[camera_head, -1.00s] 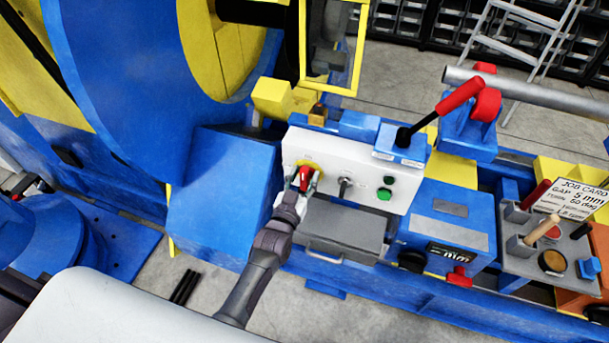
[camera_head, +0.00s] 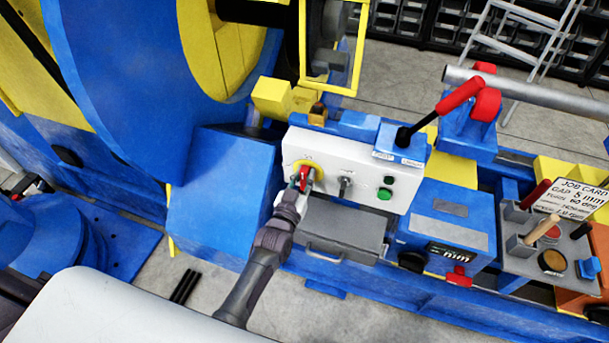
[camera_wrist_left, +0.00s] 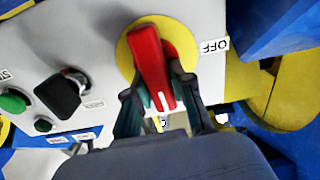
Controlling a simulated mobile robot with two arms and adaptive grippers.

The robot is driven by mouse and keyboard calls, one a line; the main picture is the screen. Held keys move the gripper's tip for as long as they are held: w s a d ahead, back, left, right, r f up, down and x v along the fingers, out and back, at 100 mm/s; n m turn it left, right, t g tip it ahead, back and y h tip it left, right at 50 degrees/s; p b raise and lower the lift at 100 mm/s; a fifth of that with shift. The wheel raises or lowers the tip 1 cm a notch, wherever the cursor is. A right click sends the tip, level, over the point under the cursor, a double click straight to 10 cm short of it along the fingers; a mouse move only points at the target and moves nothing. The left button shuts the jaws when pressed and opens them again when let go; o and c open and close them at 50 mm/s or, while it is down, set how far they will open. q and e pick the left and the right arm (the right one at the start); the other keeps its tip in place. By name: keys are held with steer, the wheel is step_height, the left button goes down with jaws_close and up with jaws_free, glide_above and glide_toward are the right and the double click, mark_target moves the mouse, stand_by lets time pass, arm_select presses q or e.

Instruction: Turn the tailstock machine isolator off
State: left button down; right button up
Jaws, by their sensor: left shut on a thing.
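The isolator is a red handle (camera_wrist_left: 152,65) on a round yellow plate (camera_wrist_left: 130,55), set on the white control panel (camera_head: 362,191). In the head view the red handle (camera_head: 304,176) sits at the panel's left end. My left gripper (camera_head: 303,185) is shut on the handle, with a finger on each side of it in the left wrist view (camera_wrist_left: 160,95). An OFF label (camera_wrist_left: 214,46) lies beside the yellow plate; the handle is not pointing straight at it. The handle's lower part is partly hidden by the fingers. My right gripper is not in view.
A black selector knob (camera_head: 346,183) and green buttons (camera_head: 384,194) are on the same panel. A grey drawer-like box (camera_head: 342,228) juts out below it. A red-handled lever (camera_head: 458,97) rises at the panel's right. A blue housing (camera_head: 222,195) stands close at left.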

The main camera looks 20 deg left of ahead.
arm_select(q)
steer(key=n, duration=0.4)
steer(key=shift+a+f, duration=0.1)
steer(key=shift+a, duration=0.1)
steer(key=n, duration=0.4)
steer(key=shift+a+f+n+b, duration=0.2)
steer(key=shift+n+b, duration=0.1)
steer(key=shift+n, duration=0.1)
steer(key=n, duration=0.1)
steer(key=n+b, duration=0.1)
steer(key=n, duration=0.3)
steer(key=shift+a+f+b, duration=0.15)
steer(key=shift+f+b, duration=0.1)
steer(key=shift+b, duration=0.05)
steer(key=shift+f+n+b, duration=0.15)
steer(key=shift+n+b, duration=0.45)
steer(key=shift+n, duration=1.2)
steer(key=c, duration=1)
jaws_free()
